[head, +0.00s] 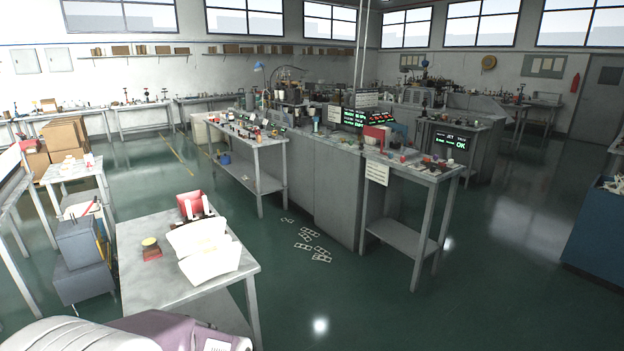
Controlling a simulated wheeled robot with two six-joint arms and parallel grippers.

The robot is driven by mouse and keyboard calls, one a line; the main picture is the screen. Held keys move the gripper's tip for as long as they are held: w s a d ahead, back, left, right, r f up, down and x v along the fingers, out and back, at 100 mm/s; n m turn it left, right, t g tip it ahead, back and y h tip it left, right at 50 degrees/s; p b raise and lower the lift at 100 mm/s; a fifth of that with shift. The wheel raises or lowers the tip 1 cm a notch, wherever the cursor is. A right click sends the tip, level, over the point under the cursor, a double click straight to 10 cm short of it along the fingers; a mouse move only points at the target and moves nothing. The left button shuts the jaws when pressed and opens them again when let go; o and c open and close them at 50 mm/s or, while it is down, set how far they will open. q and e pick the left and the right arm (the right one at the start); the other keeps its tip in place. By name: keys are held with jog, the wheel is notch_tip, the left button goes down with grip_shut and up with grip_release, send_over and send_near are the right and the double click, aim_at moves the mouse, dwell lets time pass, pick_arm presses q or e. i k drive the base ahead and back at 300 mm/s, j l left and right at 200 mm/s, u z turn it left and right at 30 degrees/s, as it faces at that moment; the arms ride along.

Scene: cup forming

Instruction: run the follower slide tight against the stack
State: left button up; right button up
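Neither of my grippers shows in the head view. A cup-forming line seems to stand on the long grey bench (335,185) in the middle of the room, with machinery (290,92) at its far end and dark screens with green text (356,118). At this distance I cannot make out a follower slide or a stack of cups. The small parts on the bench top are too small to tell apart. A screen on the right (450,141) reads "OK" in green.
Flat cut-outs (308,240) lie on the floor. A blue cabinet (595,235) stands right. Green floor at right front is clear.

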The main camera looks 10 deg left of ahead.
aim_at(391, 142)
jog(key=i+j+z, duration=0.1)
jog(key=i, duration=0.95)
jog(key=i+z, duration=0.15)
jog(key=i, duration=1.55)
jog(key=i+j+u, duration=0.2)
jog(key=i+u, duration=1)
jog(key=i+l+u, duration=0.35)
jog(key=i, duration=0.15)
jog(key=i+j+u, duration=0.15)
jog(key=i+u, duration=1.05)
jog(key=i+l+u, duration=0.4)
jog(key=i+j+z, duration=0.15)
jog(key=z, duration=4.25)
